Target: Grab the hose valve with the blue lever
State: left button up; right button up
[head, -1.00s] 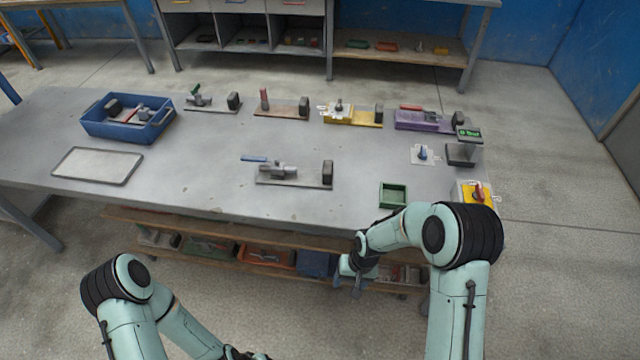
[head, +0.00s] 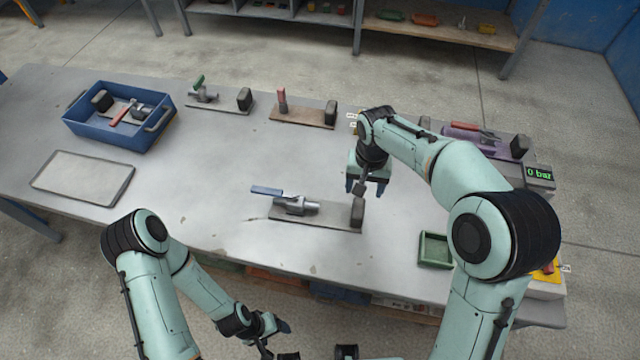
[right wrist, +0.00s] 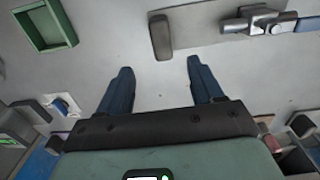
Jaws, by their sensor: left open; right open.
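The hose valve (head: 295,206) with the blue lever (head: 266,191) lies on a flat plate (head: 310,214) with a dark block (head: 357,212) at its right end, near the middle front of the table. It also shows in the right wrist view, the valve (right wrist: 258,20) at the upper right. My right gripper (head: 366,187) is open and empty above the table, just behind and above the dark block, apart from the valve. In the right wrist view its fingers (right wrist: 163,85) are spread over bare table. My left gripper (head: 275,338) is open and empty, low in front of the table.
Valves with a green lever (head: 203,92) and a red lever (head: 282,100) stand behind. A blue bin (head: 118,125) holds a red-levered valve. A grey tray (head: 83,178) lies left, a green tray (head: 436,250) right. A purple plate (head: 470,139) is at the far right. Table between is clear.

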aim_at(359, 207)
jog(key=f, duration=0.7)
jog(key=shift+s+f+b, duration=0.1)
jog(key=shift+s+b, duration=0.2)
jog(key=shift+w+a+f, duration=0.1)
jog(key=shift+w+f, duration=0.05)
jog(key=shift+f, duration=1.35)
jog(key=shift+w+f, duration=0.15)
jog(key=shift+f, duration=1.35)
jog(key=shift+c, duration=0.3)
grip_shut()
